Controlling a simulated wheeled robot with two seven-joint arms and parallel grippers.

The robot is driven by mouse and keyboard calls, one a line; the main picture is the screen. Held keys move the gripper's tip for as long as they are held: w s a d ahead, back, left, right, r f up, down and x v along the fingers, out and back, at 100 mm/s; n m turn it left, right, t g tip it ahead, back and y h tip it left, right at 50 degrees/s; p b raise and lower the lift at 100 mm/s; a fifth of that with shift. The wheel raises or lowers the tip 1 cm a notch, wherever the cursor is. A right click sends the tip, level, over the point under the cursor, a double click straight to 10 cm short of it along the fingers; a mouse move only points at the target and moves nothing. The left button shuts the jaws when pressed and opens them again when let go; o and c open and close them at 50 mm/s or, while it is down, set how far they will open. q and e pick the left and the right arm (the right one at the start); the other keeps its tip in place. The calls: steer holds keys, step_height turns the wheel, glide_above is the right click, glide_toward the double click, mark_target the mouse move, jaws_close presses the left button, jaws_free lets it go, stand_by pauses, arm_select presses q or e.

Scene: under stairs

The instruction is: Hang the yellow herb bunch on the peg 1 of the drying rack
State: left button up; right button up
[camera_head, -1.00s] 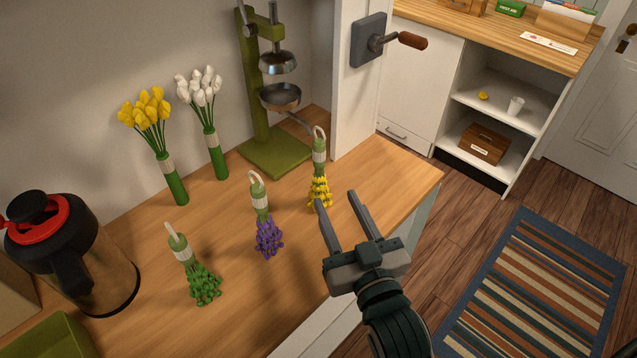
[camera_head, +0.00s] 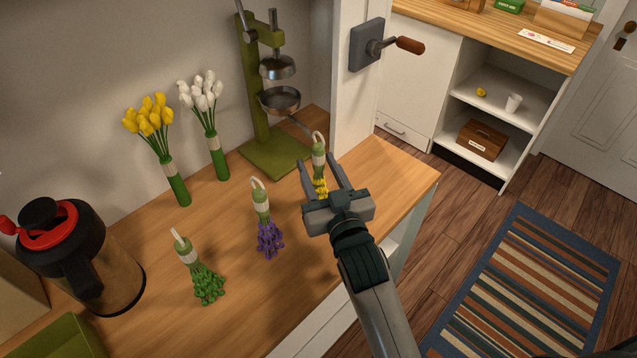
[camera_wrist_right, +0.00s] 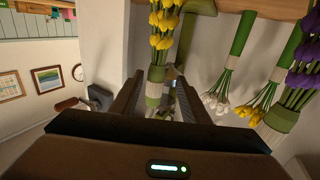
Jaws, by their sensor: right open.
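The yellow herb bunch (camera_head: 320,185) stands on the wooden counter, flowers down, with a pale band around its green stem and a pale loop on top. My right gripper (camera_head: 319,161) is open, with one finger on each side of the bunch. In the right wrist view, which looks upside down, the yellow bunch (camera_wrist_right: 160,42) rises between the fingers (camera_wrist_right: 157,88). I cannot tell whether either finger touches it. I cannot make out the drying rack or its pegs in these frames. My left gripper is not in view.
A purple bunch (camera_head: 269,238) and a green bunch (camera_head: 207,283) stand to the left. Yellow tulips (camera_head: 150,115) and white tulips (camera_head: 204,94) stand near the wall. A green press (camera_head: 258,110) is behind; a jug (camera_head: 85,262) is at left. The counter's right end is clear.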

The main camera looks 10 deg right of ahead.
steer(key=shift+w, duration=0.2)
steer(key=shift+w+d+r+p, duration=0.1)
steer(key=shift+w+p, duration=1.05)
steer(key=shift+w, duration=1.5)
steer(key=shift+c, duration=0.4)
jaws_close()
